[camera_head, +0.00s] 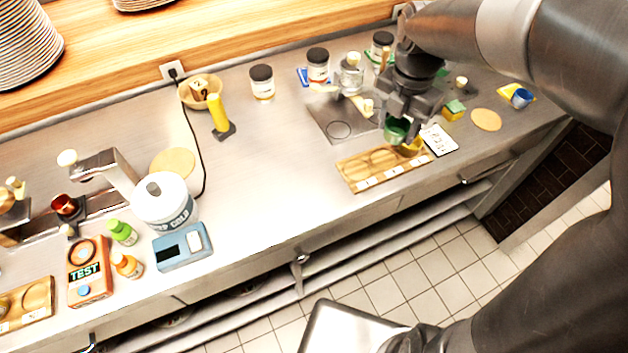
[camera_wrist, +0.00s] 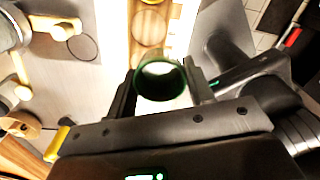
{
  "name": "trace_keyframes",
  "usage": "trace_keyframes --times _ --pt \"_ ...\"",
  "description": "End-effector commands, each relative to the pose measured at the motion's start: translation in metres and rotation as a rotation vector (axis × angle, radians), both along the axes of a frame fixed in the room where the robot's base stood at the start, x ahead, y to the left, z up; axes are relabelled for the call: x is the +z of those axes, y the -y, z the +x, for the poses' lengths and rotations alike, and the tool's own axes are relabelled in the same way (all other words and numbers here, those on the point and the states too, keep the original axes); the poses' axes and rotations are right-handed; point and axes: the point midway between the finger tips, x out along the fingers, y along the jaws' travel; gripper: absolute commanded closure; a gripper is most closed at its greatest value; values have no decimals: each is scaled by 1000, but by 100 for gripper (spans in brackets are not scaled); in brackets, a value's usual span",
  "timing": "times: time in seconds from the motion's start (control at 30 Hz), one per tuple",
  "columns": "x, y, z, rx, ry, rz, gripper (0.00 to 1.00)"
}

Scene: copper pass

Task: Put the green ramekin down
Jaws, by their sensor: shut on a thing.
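The green ramekin (camera_head: 396,131) is held in my gripper (camera_head: 400,122) in the head view, over the right end of a wooden tray (camera_head: 350,176) with round wells. In the wrist view the ramekin (camera_wrist: 160,80) sits between the two fingers of my gripper (camera_wrist: 161,84), its open top facing the camera. The fingers are shut on its sides. A yellow piece (camera_head: 413,147) shows at the tray's right end, just beside the ramekin. Whether the ramekin touches the tray cannot be told.
A dark square plate (camera_head: 338,130) lies behind the tray and a white card (camera_head: 440,139) right of it. Jars (camera_head: 318,66) stand along the back.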

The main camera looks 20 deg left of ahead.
Motion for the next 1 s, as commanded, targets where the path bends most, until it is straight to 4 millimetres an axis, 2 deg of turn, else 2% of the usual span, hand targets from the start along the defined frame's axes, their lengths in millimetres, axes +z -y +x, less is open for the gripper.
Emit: trace_keyframes --times 0.03,0.1,0.2,0.3,0.47,0.8,1.0 --pt "0 -9 -18 6 2 -1 76" --pt "-1 -17 -36 4 2 0 76" --pt "-3 -24 -56 -2 1 4 76" --pt "-5 -28 -67 -6 2 5 76" --pt "-15 -44 -75 -3 -3 3 76" --pt "-60 -118 -88 -2 -3 4 76" --pt "-74 -142 -92 -5 -1 6 76"
